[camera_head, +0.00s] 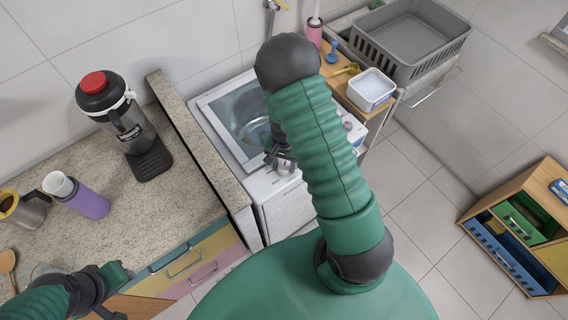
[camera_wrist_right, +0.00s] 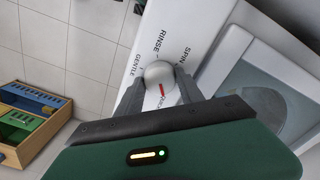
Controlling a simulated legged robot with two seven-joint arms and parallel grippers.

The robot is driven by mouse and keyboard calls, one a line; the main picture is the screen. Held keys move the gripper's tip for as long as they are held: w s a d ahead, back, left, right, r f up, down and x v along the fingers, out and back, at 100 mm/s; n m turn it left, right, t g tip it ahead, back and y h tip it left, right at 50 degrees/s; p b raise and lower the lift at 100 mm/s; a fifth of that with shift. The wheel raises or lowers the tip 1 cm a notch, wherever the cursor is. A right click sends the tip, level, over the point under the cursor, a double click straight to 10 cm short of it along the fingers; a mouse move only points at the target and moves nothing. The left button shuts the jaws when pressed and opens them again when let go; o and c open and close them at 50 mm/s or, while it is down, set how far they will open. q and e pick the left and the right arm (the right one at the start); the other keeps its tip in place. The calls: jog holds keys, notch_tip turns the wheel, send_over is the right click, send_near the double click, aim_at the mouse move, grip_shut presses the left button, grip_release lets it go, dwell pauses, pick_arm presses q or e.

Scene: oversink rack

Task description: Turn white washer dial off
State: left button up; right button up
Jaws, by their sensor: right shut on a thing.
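The white washer (camera_head: 285,205) stands beyond the counter's right end, with a glass lid on top. Its white round dial (camera_wrist_right: 160,75) shows in the right wrist view, with a red mark toward the bottom of the picture, near a partly hidden label. The labels GENTLE, RINSE and SPIN run around it. My right gripper (camera_wrist_right: 158,92) is shut on the dial, one finger on each side. In the head view my right gripper (camera_head: 280,160) is at the washer's top front, and the dial is hidden there. My left gripper (camera_head: 115,291) is low over the counter's front; its jaw opening is unclear.
A grey basket (camera_head: 410,40) and a white tub (camera_head: 371,88) are behind at right. A wooden drawer unit (camera_head: 520,215) stands far right.

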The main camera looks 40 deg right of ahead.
aim_at(284, 165)
jog(key=n+b, duration=0.1)
jog(key=n, duration=0.4)
jog(key=shift+w+d, duration=0.1)
jog(key=n, duration=0.5)
jog(key=shift+r+n, duration=0.1)
jog(key=shift+n, duration=0.2)
dwell(0.3)
jog(key=o, duration=1.4)
notch_tip(284, 165, up, 17)
jog(key=shift+f, duration=0.15)
